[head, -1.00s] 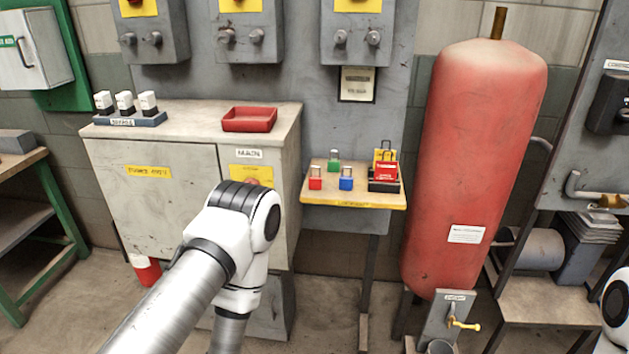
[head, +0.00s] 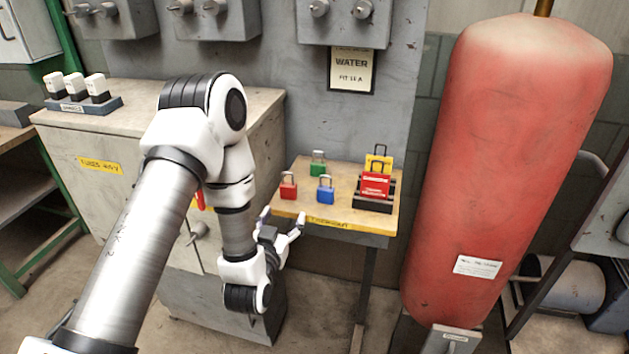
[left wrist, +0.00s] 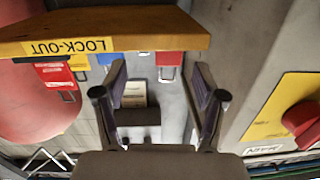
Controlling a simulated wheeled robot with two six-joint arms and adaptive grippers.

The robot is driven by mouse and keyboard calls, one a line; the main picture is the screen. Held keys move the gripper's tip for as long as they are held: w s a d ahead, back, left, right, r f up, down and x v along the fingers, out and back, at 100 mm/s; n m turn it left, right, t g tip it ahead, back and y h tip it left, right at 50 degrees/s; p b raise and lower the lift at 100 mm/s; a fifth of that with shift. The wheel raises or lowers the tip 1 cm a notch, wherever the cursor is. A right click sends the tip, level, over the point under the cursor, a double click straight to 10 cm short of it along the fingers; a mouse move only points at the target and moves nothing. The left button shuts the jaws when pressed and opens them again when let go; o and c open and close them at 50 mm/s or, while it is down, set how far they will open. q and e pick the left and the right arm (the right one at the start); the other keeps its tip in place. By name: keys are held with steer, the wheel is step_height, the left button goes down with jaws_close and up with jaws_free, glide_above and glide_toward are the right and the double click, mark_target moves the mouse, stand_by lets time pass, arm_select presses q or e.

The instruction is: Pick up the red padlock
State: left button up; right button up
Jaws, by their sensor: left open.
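The red padlock (head: 288,187) stands upright at the front left of the small wooden lock-out shelf (head: 348,212). A blue padlock (head: 325,190) stands to its right and a green padlock (head: 318,165) behind. My left gripper (head: 282,219) is open and empty, just in front of and below the shelf's left front edge, apart from the padlock. In the left wrist view, which is upside down, the red padlock (left wrist: 169,64) shows beyond the shelf edge, between the open fingers (left wrist: 158,80); the shelf partly hides it. My right gripper is out of view.
A black holder (head: 374,200) with red and yellow tags stands at the shelf's right. A grey cabinet (head: 75,140) is at left, with a red rotary handle (left wrist: 302,118) near my gripper. A large red tank (head: 500,170) stands right of the shelf.

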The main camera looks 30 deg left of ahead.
mark_target(287, 187)
arm_select(q)
steer(key=shift+w+a+r+n+y, duration=0.35)
steer(key=shift+w+r, duration=0.25)
steer(key=shift+r, duration=0.2)
steer(key=shift+t, duration=0.3)
steer(key=x, duration=0.2)
steer(key=p+x, duration=0.1)
steer(key=x, duration=0.1)
steer(key=r+x, duration=0.1)
steer(key=x, duration=0.2)
steer(key=shift+s+a+r+p, duration=0.1)
steer(key=shift+s+a+p, duration=0.1)
steer(key=shift+a+p, duration=0.15)
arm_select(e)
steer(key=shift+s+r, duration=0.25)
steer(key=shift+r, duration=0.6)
arm_select(q)
steer(key=shift+c, duration=0.4)
steer(key=c, duration=1.2)
